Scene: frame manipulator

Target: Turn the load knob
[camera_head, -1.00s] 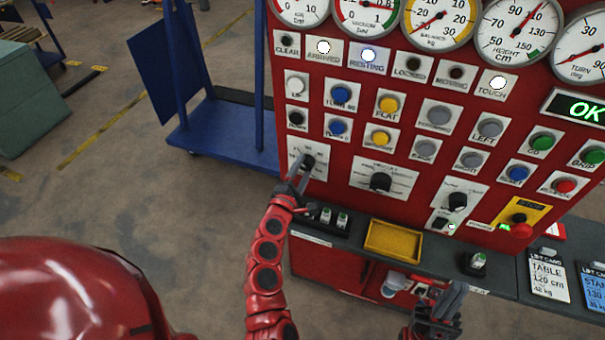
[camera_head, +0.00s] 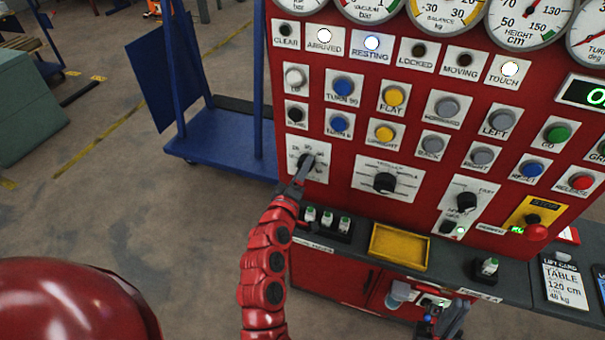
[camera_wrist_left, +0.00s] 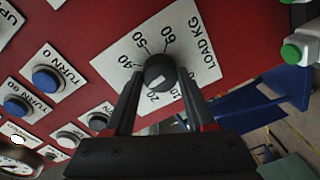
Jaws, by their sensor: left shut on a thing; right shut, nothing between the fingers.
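The load knob (camera_wrist_left: 160,75) is a round black knob on a white plate (camera_wrist_left: 115,62) marked LOAD KG with numbers, on the red panel. In the left wrist view both fingers of my left gripper (camera_wrist_left: 155,95) are on either side of the knob, closed on it. The knob's white mark points toward the 20. In the head view my left gripper (camera_head: 302,175) reaches up to the knob (camera_head: 306,161) at the panel's left side and partly hides its plate. My right gripper (camera_head: 450,320) is low at the bottom right, below the shelf, shut and empty.
The red panel (camera_head: 340,185) carries several buttons, lamps and gauges. The trolley knob (camera_head: 385,183) is to the right. A shelf below holds a yellow tray (camera_head: 399,247) and small green-topped pieces (camera_head: 327,218). A blue cart (camera_head: 220,140) stands left of the panel.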

